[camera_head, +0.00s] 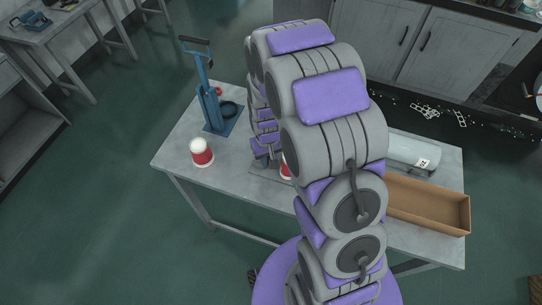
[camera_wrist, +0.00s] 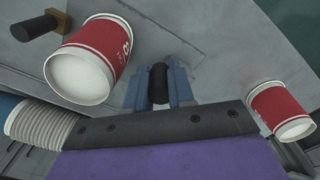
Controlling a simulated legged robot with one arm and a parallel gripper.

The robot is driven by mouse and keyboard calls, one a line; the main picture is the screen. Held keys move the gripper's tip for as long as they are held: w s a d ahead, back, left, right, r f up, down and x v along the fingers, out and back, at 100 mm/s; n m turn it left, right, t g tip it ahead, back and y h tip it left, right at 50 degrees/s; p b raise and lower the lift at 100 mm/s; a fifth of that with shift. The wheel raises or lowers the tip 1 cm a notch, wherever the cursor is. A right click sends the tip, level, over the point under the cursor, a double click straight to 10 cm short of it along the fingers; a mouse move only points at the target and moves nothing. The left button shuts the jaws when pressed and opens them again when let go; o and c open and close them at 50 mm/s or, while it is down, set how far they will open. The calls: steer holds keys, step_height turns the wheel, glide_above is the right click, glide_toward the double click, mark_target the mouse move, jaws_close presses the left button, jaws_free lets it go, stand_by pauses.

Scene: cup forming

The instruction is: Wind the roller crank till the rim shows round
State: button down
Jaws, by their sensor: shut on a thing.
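In the wrist view, my gripper (camera_wrist: 158,88) is shut, with a black knob (camera_wrist: 158,78) between its two blue-grey fingers. The knob looks like the roller crank's grip; the crank arm and the roller body cannot be made out. A red and white cup (camera_wrist: 105,48) lies tilted at upper left, its pale end facing the camera. Whether its rim is round cannot be told. Another red and white cup (camera_wrist: 281,108) is at right, apart from my fingers. In the head view, one cup (camera_head: 202,153) is on the table and another (camera_head: 285,167) is mostly behind my arm.
A blue lever press (camera_head: 211,103) stands at the table's left rear. A pale cylinder (camera_head: 412,150) and a cardboard tray (camera_head: 425,203) are at the right. The grey table (camera_head: 235,187) is bare at its front left. A brown peg with a black end (camera_wrist: 42,26) is at the wrist view's upper left.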

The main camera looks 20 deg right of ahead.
steer(key=m, duration=0.2)
steer(key=a+m, duration=0.2)
steer(key=m, duration=0.1)
steer(key=shift+w+a+r+m, duration=0.1)
steer(key=shift+m, duration=0.2)
steer(key=m, duration=0.1)
steer(key=a+m+p, duration=0.1)
steer(key=m, duration=0.1)
steer(key=shift+w+a, duration=0.1)
steer(key=shift+w, duration=0.15)
steer(key=shift+w+a+m+p, duration=0.1)
steer(key=shift+a+m+p, duration=0.2)
steer(key=shift+m, duration=0.4)
steer(key=shift+w+a+m+p, duration=0.1)
steer(key=shift+m+p, duration=0.3)
steer(key=shift+m, duration=0.3)
steer(key=c, duration=1)
jaws_free()
steer(key=shift+d, duration=0.1)
steer(key=shift+o, duration=0.2)
step_height(320, 180, up, 17)
